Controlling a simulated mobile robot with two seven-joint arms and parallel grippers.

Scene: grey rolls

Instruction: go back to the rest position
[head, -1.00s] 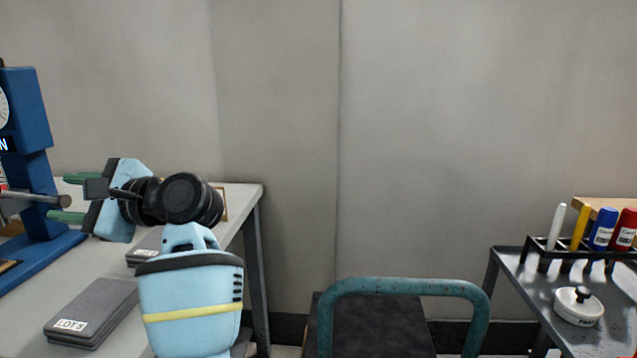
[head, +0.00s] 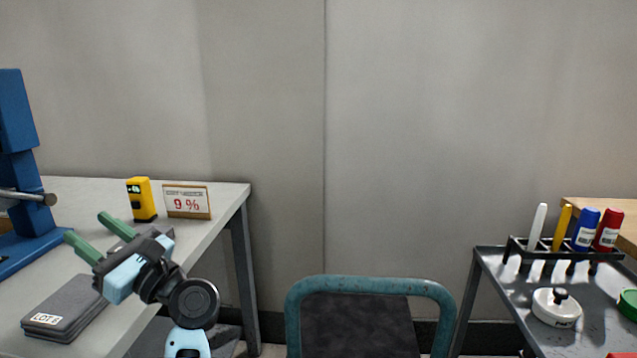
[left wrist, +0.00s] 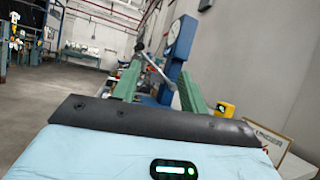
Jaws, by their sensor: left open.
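My left gripper (head: 88,234) is over the grey table on the left in the head view. Its two green fingers are apart with nothing between them. In the left wrist view the green fingers (left wrist: 160,92) also stand apart, with the blue press beyond them. My right gripper is in neither view.
The grey table (head: 85,190) bears a blue press (head: 18,150), a yellow device (head: 141,199), a sign reading 9 % (head: 187,201) and grey slabs (head: 65,308). A teal-framed chair or cart (head: 370,284) stands in the middle. A side table (head: 500,268) holds markers (head: 583,230) at right.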

